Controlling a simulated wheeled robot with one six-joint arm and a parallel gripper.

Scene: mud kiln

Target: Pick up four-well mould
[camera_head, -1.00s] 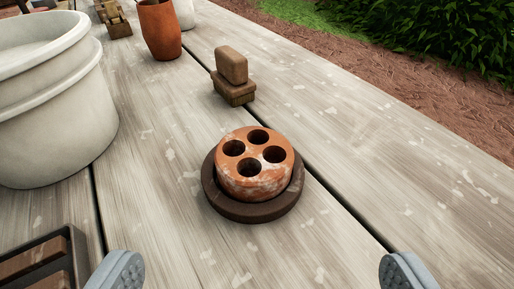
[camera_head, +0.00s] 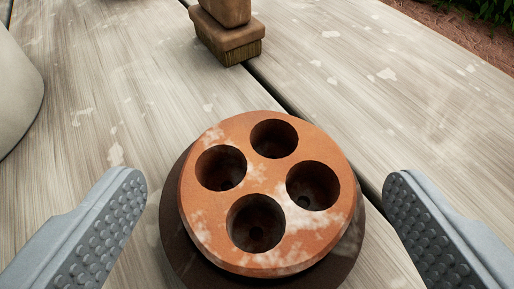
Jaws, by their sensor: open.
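The four-well mould (camera_head: 270,178) is a round orange clay block with pale patches and four round holes in its top. It sits upright on a dark brown round base (camera_head: 174,238) on the wooden table, in the lower middle of the view. My gripper (camera_head: 265,205) is open, with one grey studded finger to the left of the mould and one to the right. Neither finger appears to touch it. The lower edge of the base is partly cut off by the frame.
A brown brush-like block (camera_head: 228,35) stands behind the mould, at the top of the view. Part of a pale tub (camera_head: 15,95) shows at the left edge. The plank table (camera_head: 400,110) is clear to the right, with a dark gap between planks.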

